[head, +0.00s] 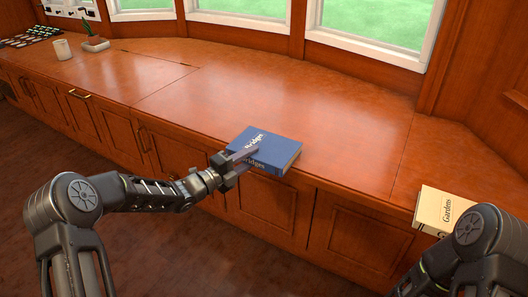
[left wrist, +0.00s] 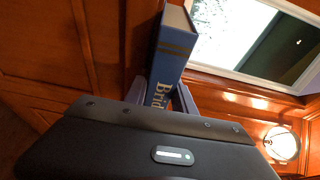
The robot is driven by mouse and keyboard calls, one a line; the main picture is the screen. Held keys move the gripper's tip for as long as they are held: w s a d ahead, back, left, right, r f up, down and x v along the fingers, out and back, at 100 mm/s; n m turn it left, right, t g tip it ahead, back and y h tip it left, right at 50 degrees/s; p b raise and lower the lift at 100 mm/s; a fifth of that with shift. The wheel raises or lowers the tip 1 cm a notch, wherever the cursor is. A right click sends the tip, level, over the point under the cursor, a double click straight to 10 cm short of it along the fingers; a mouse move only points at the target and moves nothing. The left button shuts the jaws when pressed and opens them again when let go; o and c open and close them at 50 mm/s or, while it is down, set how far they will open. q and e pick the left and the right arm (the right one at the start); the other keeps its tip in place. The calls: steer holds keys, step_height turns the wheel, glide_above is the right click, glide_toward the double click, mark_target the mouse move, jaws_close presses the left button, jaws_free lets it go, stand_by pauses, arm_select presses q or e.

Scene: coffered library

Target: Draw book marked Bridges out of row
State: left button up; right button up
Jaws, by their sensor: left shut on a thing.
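The blue book marked Bridges (head: 275,145) is at the front edge of the wooden counter, its cover facing up and its titled spine facing me. My left gripper (head: 249,160) is shut on it at the spine end. In the left wrist view the book (left wrist: 175,48) stands out between the two fingers (left wrist: 160,95), with part of its title hidden by my gripper. I cannot tell whether the book rests on the counter or hangs just above it. My right arm shows at the lower right, but its gripper is out of view.
A cream book marked Gardens (head: 434,207) lies on the counter at the right, partly behind my right arm. The long counter top (head: 320,110) is mostly bare. A cup (head: 62,49), a potted cactus (head: 94,42) and a dark tray of small items (head: 30,37) are far left.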

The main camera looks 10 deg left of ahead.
arm_select(q)
jaws_close()
steer(key=shift+r, duration=0.15)
steer(key=shift+r, duration=0.4)
steer(key=s+r, duration=0.1)
steer(key=r+p, duration=0.1)
steer(key=r, duration=0.1)
steer(key=s+a+r+p, duration=0.1)
steer(key=shift+s+r, duration=0.35)
stand_by(0.4)
